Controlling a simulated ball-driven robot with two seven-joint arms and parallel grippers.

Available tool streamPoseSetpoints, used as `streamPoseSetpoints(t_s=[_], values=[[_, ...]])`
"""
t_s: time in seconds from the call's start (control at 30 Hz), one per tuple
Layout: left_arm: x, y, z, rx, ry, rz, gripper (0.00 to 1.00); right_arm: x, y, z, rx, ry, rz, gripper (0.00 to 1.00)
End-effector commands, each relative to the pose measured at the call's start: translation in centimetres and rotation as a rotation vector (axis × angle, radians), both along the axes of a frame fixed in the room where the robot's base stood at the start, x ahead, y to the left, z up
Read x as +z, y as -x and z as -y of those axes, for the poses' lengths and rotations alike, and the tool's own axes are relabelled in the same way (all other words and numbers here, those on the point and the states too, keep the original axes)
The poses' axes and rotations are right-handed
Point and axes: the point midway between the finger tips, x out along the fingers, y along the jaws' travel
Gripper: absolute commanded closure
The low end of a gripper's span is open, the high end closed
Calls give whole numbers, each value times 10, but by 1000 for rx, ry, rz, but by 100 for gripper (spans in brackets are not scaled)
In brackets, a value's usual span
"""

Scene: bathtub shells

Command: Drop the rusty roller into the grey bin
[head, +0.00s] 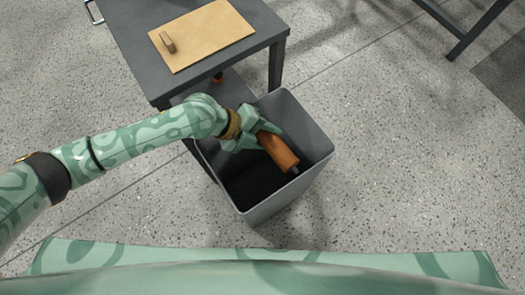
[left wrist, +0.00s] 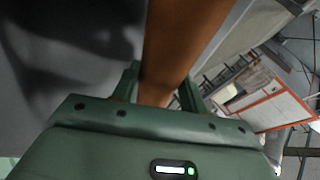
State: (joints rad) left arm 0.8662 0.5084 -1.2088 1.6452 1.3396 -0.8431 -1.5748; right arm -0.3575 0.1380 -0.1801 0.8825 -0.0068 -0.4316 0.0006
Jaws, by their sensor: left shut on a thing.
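The rusty roller (head: 279,152) is an orange-brown cylinder with a dark tip at its lower right end. My left gripper (head: 262,134) is shut on its upper left end and holds it over the opening of the grey bin (head: 305,185). The bin is an open, square-mouthed container with a dark inside. In the left wrist view the roller (left wrist: 180,40) stands between the two green fingers (left wrist: 160,90) and runs out of the top of the picture. My right gripper is not in view.
A dark grey table (head: 125,40) stands behind the bin, close to it. On it lies a tan board (head: 210,30) with a small brown block (head: 168,42). Another dark table frame (head: 470,35) is at the top right. The speckled floor right of the bin is clear.

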Motion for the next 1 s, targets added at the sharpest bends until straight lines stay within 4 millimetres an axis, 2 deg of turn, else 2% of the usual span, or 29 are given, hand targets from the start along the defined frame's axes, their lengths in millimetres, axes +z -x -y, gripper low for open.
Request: streamPoseSetpoints(t_s=[0.23,0.27,0.33,0.37,0.67,0.83,1.0], values=[[1,-1,1,1,2,2,94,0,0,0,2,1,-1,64],[1,-1,1,1,2,2,55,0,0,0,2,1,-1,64],[1,-1,1,1,2,2,35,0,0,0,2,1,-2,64],[1,-1,1,0,3,2,32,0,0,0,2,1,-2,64],[2,0,-2,1,-1,2,32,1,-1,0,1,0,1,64],[24,2,-20,1,-2,5,32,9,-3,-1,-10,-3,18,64],[45,4,-42,2,-1,6,32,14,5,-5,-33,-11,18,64]])
